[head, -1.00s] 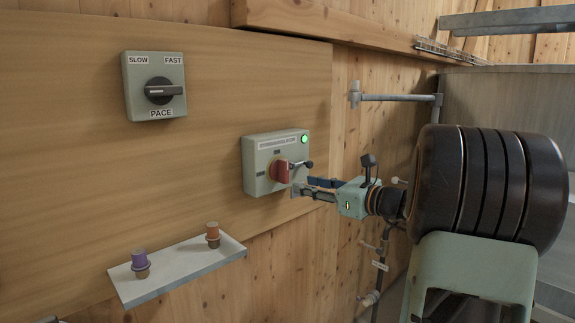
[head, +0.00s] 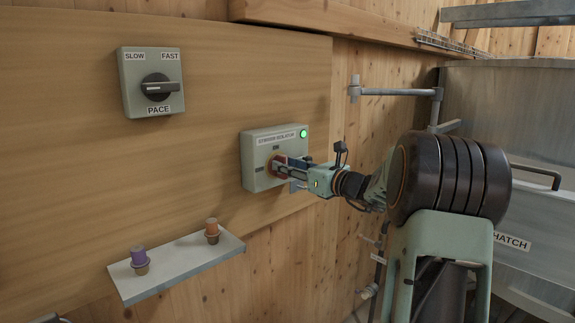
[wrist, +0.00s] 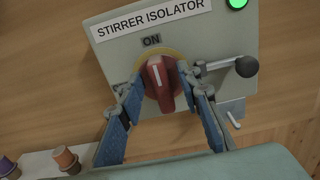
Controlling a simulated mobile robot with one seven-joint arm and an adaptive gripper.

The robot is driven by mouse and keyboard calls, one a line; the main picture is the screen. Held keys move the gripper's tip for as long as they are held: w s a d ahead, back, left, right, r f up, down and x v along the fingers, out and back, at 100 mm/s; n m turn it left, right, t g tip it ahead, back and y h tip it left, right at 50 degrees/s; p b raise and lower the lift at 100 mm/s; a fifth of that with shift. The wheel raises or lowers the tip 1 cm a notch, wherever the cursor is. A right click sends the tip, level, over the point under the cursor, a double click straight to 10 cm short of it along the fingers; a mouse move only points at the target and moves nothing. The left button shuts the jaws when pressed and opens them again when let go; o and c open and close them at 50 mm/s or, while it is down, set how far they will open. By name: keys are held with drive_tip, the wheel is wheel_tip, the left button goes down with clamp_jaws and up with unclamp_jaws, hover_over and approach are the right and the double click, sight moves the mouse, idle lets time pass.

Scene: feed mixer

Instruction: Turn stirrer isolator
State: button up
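The stirrer isolator (head: 262,155) is a grey box on the wooden panel, with a lit green lamp at its upper right corner. Its red knob (wrist: 158,88) sits on a yellow ring, and the knob's white mark points up toward the ON label. My gripper (wrist: 167,84) has its two blue-padded fingers on either side of the knob. The fingers look open, with small gaps beside the knob. In the head view my gripper (head: 287,167) partly hides the knob. The left label is partly covered by a finger.
A lever with a dark ball end (wrist: 246,66) sticks out on the isolator's right side, close to the right finger. The PACE switch (head: 152,82) is up left. A shelf (head: 180,266) with a purple and an orange capped item is below. A hatch stands at right.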

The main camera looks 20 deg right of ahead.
clamp_jaws()
idle(0.3)
drive_tip(key=shift+f+b, duration=0.1)
drive_tip(key=shift+b, duration=0.3)
drive_tip(key=shift+s+a+f+n+b, duration=0.1)
drive_tip(key=shift+a+f+n+b, duration=0.1)
drive_tip(key=shift+n+b, duration=3.25)
drive_tip(key=shift+a+f+n+b, duration=0.15)
drive_tip(key=shift+n+b, duration=2.35)
drive_tip(key=shift+b, duration=1.95)
drive_tip(key=shift+s+a+f+n+b, duration=0.1)
drive_tip(key=shift+a+f+n+b, duration=0.1)
drive_tip(key=shift+n+b, duration=3.25)
drive_tip(key=shift+m+b, duration=0.3)
drive_tip(key=shift+b, duration=0.3)
